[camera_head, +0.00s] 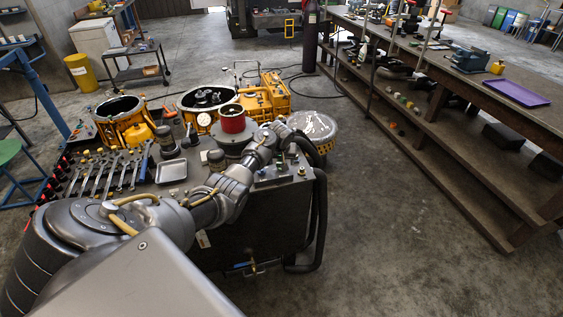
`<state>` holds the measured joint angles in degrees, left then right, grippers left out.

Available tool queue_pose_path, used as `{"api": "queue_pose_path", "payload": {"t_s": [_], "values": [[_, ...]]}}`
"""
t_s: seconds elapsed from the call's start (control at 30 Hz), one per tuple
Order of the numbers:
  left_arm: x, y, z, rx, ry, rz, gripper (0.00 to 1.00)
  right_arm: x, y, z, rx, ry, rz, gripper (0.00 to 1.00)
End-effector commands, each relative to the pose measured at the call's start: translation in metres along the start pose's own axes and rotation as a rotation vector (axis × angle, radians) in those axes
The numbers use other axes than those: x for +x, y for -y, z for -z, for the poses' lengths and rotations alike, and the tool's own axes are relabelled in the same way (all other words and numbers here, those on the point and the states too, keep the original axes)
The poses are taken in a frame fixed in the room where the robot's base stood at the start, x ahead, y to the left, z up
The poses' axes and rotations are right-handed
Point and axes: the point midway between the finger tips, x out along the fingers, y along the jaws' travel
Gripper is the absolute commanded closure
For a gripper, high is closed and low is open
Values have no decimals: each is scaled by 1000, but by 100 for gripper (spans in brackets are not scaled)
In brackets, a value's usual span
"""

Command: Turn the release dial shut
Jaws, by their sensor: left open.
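My left arm comes in from the lower left and reaches across the workbench (215,255). My left gripper (284,134) is at the bench's far right corner, just right of a red cylinder (232,119) on a grey round base. It is small in the picture; it is open, and I see nothing held in it. I cannot make out the release dial for certain; the gripper and wrist may hide it. A yellow housing with gears (207,98) stands behind the red cylinder. My right gripper is out of view.
Wrenches (112,172) and a small metal tray (171,171) lie on the bench's left side. A black hose (320,210) loops down its right side. A round basket of parts (313,126) stands behind. A long shelved workbench (450,130) runs along the right; open floor lies between.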

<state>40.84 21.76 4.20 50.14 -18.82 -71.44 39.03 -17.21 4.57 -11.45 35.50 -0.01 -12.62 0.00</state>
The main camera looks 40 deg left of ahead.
Motion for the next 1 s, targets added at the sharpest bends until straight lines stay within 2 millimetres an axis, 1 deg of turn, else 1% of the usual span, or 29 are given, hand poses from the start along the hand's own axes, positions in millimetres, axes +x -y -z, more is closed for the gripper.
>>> {"api": "queue_pose_path", "payload": {"t_s": [0.03, 0.17, 0.47, 0.8, 1.0], "values": [[4, 0, 0, 0, 1, 1, 36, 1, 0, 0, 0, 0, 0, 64], [10, 0, 0, 0, -1, 1, 36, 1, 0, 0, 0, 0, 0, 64], [11, 0, 0, 0, -1, 1, 36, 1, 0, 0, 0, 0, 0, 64], [11, 0, 0, 0, 0, 1, 81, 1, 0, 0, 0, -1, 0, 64], [10, 1, 0, 10, 0, -4, 81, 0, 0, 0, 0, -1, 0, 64]]}}
